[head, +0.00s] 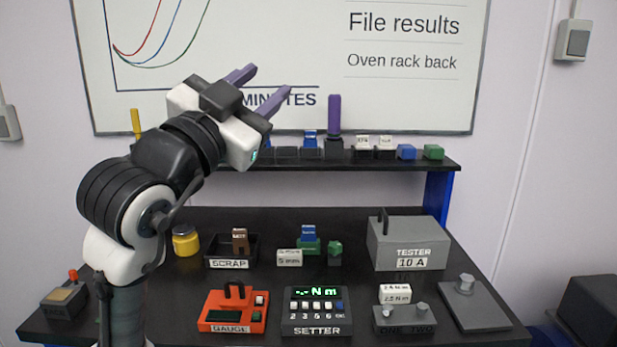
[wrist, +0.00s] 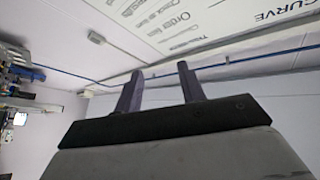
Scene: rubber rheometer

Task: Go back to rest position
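My gripper (head: 266,88) is raised above the bench at the left of the head view, in front of the whiteboard. Its two purple fingers point up and to the right and stand apart, with nothing between them. In the wrist view my gripper (wrist: 158,88) also shows two separate fingers with an empty gap. The arm is bent at the elbow and well clear of the bench (head: 290,226) and the shelf (head: 290,166).
On the bench stand a scrap tray (head: 231,264), an orange gauge (head: 232,311), a setter (head: 316,312), a grey tester (head: 408,243) and a two-place block (head: 404,318). A purple-handled tool (head: 334,115) stands on the shelf. The air around my gripper looks free.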

